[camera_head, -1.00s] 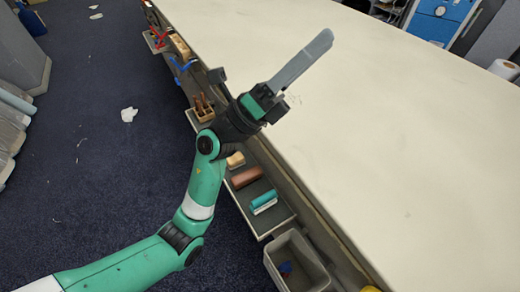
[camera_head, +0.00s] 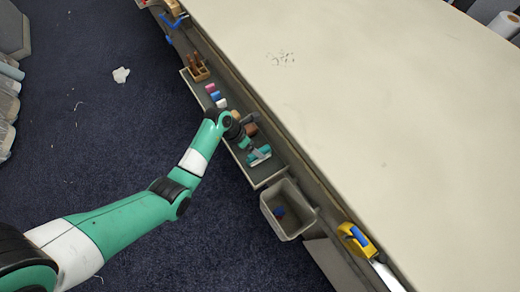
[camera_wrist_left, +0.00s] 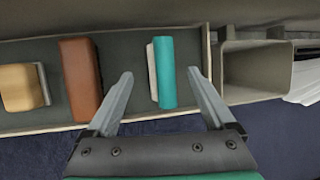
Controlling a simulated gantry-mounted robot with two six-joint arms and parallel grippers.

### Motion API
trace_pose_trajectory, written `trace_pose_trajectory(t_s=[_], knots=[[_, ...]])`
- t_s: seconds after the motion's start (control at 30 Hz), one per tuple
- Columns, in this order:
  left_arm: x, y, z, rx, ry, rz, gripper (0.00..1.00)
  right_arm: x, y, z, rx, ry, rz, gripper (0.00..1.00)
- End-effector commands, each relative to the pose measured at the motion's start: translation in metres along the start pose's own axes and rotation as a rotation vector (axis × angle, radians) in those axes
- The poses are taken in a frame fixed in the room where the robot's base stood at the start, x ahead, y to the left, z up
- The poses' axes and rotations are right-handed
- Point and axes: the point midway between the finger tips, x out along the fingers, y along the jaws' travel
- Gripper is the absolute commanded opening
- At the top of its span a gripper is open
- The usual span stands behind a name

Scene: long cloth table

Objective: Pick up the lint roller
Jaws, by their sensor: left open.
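A teal and white item (camera_wrist_left: 166,72), which I take to be the lint roller, lies in the grey tray along the table's side. In the head view the same lint roller (camera_head: 261,156) is near the tray's front end, partly covered by my gripper. My left gripper (camera_wrist_left: 160,80) is open, with one grey finger on each side of the lint roller in the wrist view. My right gripper is not in view.
A reddish-brown block (camera_wrist_left: 80,78) and a tan wooden piece (camera_wrist_left: 20,88) lie left of the roller in the tray. A grey bin (camera_head: 290,212) adjoins the tray's end. The pale tabletop (camera_head: 370,110) rises beside it. A yellow and blue tool (camera_head: 355,238) sits at its edge.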

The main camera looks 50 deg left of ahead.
Motion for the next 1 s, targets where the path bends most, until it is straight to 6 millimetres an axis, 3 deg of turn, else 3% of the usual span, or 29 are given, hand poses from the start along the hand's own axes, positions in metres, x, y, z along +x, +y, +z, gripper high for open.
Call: trace_pose_trajectory(t_s=[0.03,0.27,0.5,0.8,1.0], knots=[[0.009,0.000,-0.001,0.000,0.001,0.000,0.88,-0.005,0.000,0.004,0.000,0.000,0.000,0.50],[0.017,0.001,0.000,0.000,-0.002,0.001,0.88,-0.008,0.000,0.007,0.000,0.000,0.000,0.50],[0.058,0.001,0.001,0.000,0.000,0.000,0.88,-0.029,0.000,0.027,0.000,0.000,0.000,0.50],[0.062,0.000,0.003,-0.001,-0.002,0.001,0.88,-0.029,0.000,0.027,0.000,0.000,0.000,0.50],[0.061,0.000,0.003,-0.001,-0.002,0.001,0.52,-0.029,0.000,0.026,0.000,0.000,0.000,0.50]])
